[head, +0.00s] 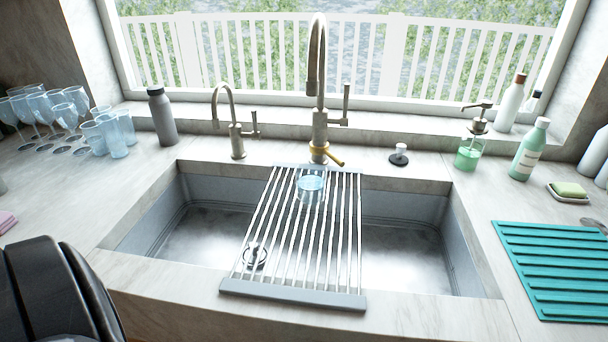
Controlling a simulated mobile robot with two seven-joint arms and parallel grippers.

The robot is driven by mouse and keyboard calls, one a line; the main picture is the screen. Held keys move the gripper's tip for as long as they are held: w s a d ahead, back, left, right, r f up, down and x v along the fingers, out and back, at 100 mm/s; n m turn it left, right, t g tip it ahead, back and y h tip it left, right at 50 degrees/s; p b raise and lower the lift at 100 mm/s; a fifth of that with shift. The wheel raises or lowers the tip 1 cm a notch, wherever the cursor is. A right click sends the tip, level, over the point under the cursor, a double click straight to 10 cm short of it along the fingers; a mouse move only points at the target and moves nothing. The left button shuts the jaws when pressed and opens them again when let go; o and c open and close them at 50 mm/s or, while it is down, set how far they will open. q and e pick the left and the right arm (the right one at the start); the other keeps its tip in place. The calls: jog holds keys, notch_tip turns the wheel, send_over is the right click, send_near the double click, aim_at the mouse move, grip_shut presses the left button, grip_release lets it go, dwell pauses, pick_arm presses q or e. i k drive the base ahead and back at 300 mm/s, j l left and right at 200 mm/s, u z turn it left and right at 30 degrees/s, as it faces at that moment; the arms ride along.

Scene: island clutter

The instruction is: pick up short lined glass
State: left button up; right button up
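A short clear glass (311,188) with a bluish tint stands upright on the far part of the roll-up drying rack (292,296), just in front of the tall faucet. It is too small to make out lines on it for certain. Several other short glasses (117,137) stand grouped on the counter at the left, beside stemmed glasses. A black rounded part of my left arm shows at the bottom left corner, well away from the rack. No fingertips of either gripper are in view, and nothing touches the glass on the rack.
The rack spans the sink (190,232), with open basin on both sides. A tall faucet (319,100) and a small faucet (235,130) rise behind it. Stemmed glasses (40,105) and a grey bottle (162,116) stand left. A soap dispenser (469,152) and teal mat (555,268) are right.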

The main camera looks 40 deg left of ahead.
aim_at(310, 177)
jog(key=u, duration=0.75)
